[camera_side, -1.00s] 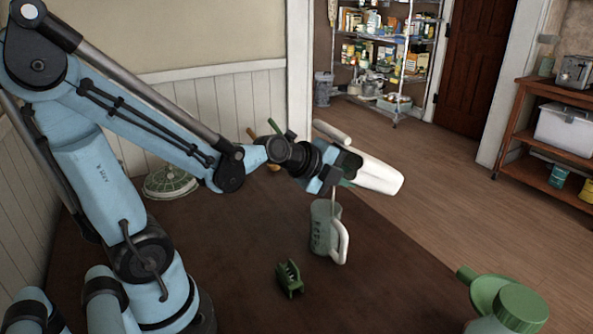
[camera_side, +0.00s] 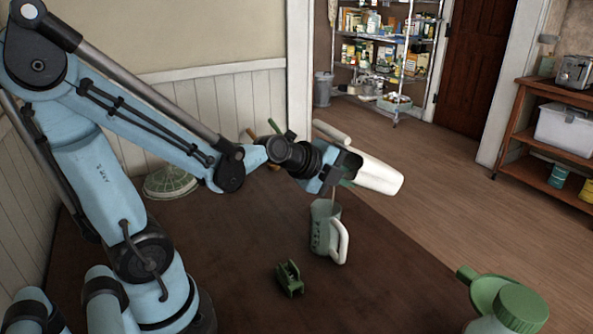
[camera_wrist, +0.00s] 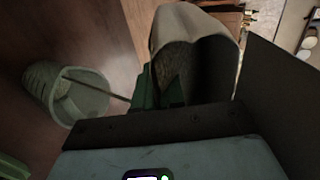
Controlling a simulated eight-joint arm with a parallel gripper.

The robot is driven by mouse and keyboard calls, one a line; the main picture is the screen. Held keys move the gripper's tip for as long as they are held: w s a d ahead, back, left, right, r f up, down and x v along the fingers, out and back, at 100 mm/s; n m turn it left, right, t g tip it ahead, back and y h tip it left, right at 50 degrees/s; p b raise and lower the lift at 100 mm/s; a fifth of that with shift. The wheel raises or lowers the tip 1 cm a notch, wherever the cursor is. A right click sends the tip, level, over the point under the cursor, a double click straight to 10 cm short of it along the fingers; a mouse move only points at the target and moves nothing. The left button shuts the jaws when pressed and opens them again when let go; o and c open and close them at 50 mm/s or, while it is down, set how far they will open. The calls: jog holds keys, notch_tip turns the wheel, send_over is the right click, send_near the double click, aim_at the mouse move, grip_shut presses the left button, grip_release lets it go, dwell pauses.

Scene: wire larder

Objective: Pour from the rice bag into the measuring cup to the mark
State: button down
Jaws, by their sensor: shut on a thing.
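My gripper (camera_side: 335,175) is shut on the rice bag (camera_side: 378,174), a cream-white bag tilted on its side above the measuring cup. In the wrist view the bag (camera_wrist: 190,25) shows its dark open mouth. The measuring cup (camera_side: 321,230) is grey-green with dark marks and a white handle, and stands upright on the table. A thin stream runs from the gripper end down to the cup. In the wrist view it enters the cup (camera_wrist: 38,85), where pale contents show. The level against the mark cannot be read.
A green clip (camera_side: 289,279) lies on the table (camera_side: 235,240) in front of the cup. A jar with a green lid (camera_side: 521,307) stands at the lower right. A green domed thing (camera_side: 170,183) sits near the wall.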

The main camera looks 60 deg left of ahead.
jog(key=shift+f, duration=0.1)
dwell(0.6)
jog(key=shift+f+t, duration=0.15)
jog(key=shift+t, duration=0.25)
jog(key=shift+f+t, duration=0.3)
jog(key=shift+t, duration=0.1)
dwell(6.5)
